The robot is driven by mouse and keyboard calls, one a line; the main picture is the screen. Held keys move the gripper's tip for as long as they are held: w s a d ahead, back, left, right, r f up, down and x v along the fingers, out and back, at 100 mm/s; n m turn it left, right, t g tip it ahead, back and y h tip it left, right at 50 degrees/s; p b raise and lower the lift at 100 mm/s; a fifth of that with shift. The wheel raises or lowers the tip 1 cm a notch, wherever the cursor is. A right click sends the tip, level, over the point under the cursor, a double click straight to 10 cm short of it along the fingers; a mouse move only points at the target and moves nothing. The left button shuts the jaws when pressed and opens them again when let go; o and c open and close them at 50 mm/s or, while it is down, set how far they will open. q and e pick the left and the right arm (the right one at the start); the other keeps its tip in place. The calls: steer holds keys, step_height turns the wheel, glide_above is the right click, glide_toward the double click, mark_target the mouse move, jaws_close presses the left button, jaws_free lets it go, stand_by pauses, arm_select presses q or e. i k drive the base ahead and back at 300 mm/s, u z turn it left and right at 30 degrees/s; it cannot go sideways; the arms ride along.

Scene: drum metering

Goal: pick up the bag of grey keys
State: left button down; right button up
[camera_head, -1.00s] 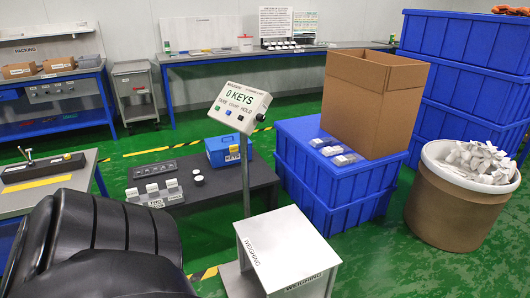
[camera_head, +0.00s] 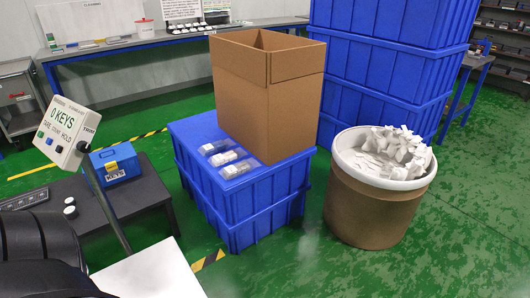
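Several small clear packs lie in a row on the blue crate's lid, beside the cardboard box: a far one (camera_head: 213,147), a middle one (camera_head: 223,158) and a near one (camera_head: 240,169). Their contents look pale grey or white. I cannot tell from here which of them, if any, is the bag of grey keys. Neither of my grippers is in view.
A stack of blue crates (camera_head: 245,205) bears an open cardboard box (camera_head: 240,100). A brown drum (camera_head: 370,208) of white pieces (camera_head: 385,152) stands to the right. A tilted display (camera_head: 68,132) reads 0 KEYS at the left, near a blue toolbox (camera_head: 115,163). Green floor is clear at right.

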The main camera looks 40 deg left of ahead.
mark_target(233, 171)
steer(key=i, duration=2.05)
steer(key=u, duration=2.65)
steer(key=i, duration=1.1)
steer(key=u, duration=0.95)
